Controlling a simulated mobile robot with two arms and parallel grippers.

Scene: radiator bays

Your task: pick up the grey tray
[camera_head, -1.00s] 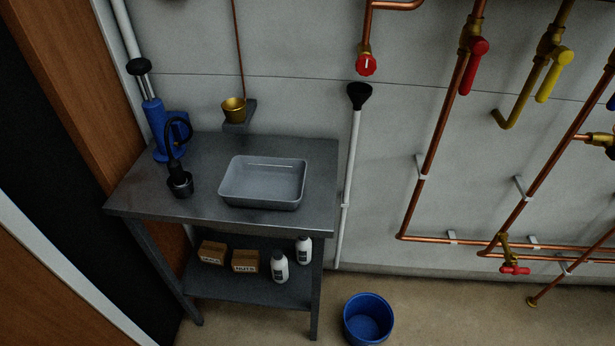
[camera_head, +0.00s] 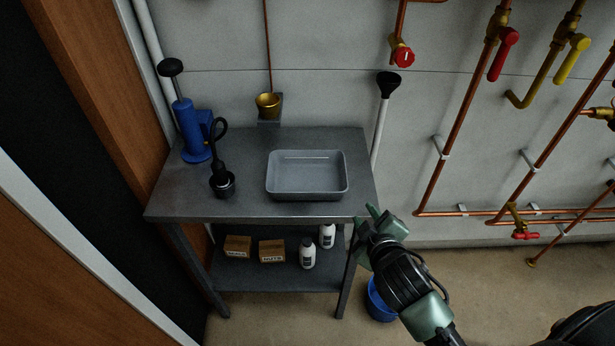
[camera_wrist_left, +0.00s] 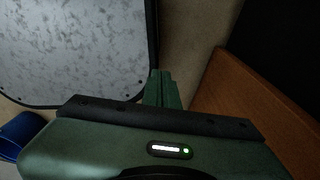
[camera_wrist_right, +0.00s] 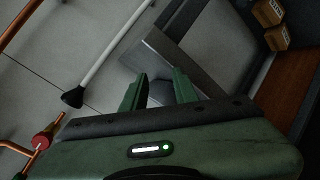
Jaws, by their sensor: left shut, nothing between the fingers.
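The grey tray (camera_head: 306,192) is a shallow, empty rectangular tray. It lies flat on the right half of the metal bench top (camera_head: 250,150) in the head view. My right gripper (camera_head: 367,219) is just off the bench's front right corner, to the right of and nearer than the tray, not touching it. In the right wrist view its two fingers (camera_wrist_right: 159,90) stand apart with nothing between them. My left gripper (camera_wrist_left: 161,88) shows only in the left wrist view, with its fingers together and empty. I cannot make out the tray in either wrist view.
Boxes (camera_head: 271,251) and white bottles (camera_head: 308,253) occupy the lower shelf. A blue bucket (camera_head: 378,302) stands on the floor.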

